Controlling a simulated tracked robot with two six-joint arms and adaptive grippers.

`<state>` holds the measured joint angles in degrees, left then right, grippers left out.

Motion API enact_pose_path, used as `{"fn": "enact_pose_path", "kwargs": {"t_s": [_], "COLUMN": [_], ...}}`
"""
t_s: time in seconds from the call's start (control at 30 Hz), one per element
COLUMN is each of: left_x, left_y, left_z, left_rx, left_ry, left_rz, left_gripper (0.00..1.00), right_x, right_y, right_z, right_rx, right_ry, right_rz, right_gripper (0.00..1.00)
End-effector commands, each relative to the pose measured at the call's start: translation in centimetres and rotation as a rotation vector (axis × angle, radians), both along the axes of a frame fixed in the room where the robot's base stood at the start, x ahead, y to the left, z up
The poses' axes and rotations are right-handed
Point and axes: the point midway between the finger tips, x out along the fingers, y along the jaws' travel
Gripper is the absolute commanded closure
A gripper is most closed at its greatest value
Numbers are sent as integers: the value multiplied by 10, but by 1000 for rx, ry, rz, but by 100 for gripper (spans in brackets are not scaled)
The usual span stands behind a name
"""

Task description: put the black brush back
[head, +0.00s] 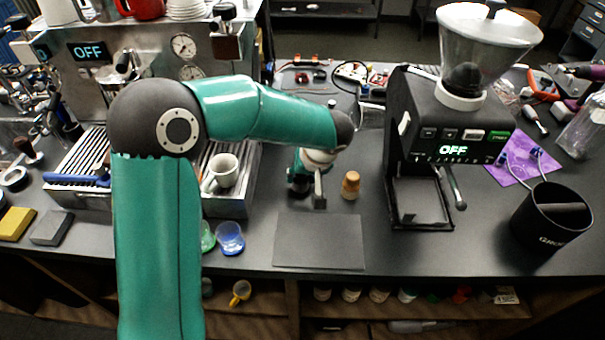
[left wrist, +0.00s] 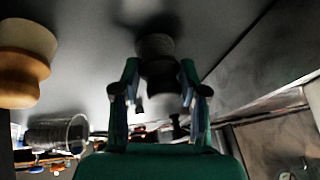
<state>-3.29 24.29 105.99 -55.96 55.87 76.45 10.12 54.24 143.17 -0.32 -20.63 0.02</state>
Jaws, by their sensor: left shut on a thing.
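My left gripper (head: 308,190) is low over the counter, behind the dark mat and left of a small wooden piece. In the left wrist view, its two fingers (left wrist: 160,105) are shut on a dark, rounded, waisted thing, which looks like the black brush (left wrist: 157,62). The brush's far end is at or close to the dark counter surface; I cannot tell whether it touches. In the head view the gripper and wrist mostly hide the brush. My right gripper is not in view.
The wooden piece (head: 350,186) stands close right of the gripper, and it shows in the left wrist view (left wrist: 22,62). A dark mat (head: 319,241) lies in front. The grinder (head: 440,135) stands right, the espresso machine (head: 85,80) left with a white cup (head: 222,171).

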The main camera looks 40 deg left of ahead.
Motion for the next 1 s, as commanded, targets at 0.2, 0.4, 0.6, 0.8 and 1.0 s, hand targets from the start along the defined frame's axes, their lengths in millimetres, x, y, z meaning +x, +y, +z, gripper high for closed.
{"fn": "enact_pose_path", "kwargs": {"t_s": [0.2, 0.4, 0.6, 0.8, 1.0], "left_x": [0, 0, 0, 0, 0], "left_y": [0, 0, 0, 0, -2], "left_z": [-2, -5, -4, -4, 2], "left_rx": [0, 0, 0, 0, 0], "left_ry": [-2, -2, -1, -1, -4], "left_rz": [0, 0, -1, -1, -2], "left_gripper": [100, 55, 32, 32, 32], "right_x": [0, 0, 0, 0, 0], "right_y": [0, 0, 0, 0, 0], "right_z": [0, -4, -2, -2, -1], "right_rx": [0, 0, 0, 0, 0], "right_ry": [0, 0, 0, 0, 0], "right_rz": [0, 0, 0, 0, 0], "right_gripper": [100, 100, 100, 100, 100]}}
